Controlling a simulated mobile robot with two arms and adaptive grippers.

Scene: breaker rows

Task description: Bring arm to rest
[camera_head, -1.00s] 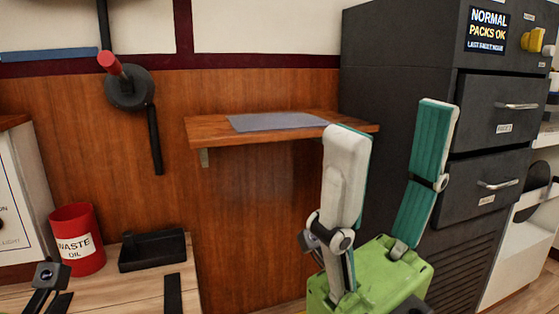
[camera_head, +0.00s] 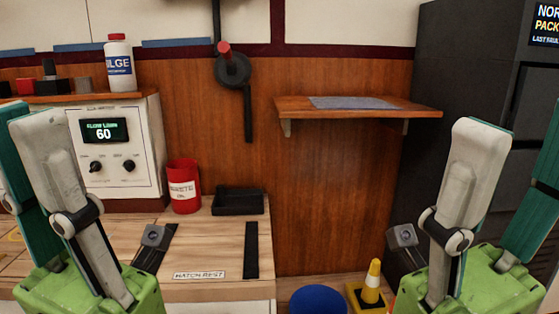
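My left gripper (camera_head: 24,110), with a green body and white and teal fingers, is upright at the left edge, in front of the bench and white control box. Its fingers overlap in the view but look apart, with nothing visible between them. My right gripper (camera_head: 520,125) is upright at the right edge, in front of the dark cabinet. Its fingers are apart and empty; the far finger is partly cut off by the frame. Both grippers appear clear of surrounding things.
A wooden shelf (camera_head: 420,110) and a red-knobbed lever (camera_head: 233,70) are on the wall. The bench (camera_head: 215,292) holds a red waste-oil can (camera_head: 184,190) and black tray (camera_head: 238,201). A blue round object (camera_head: 318,301) and yellow cone (camera_head: 371,283) stand low.

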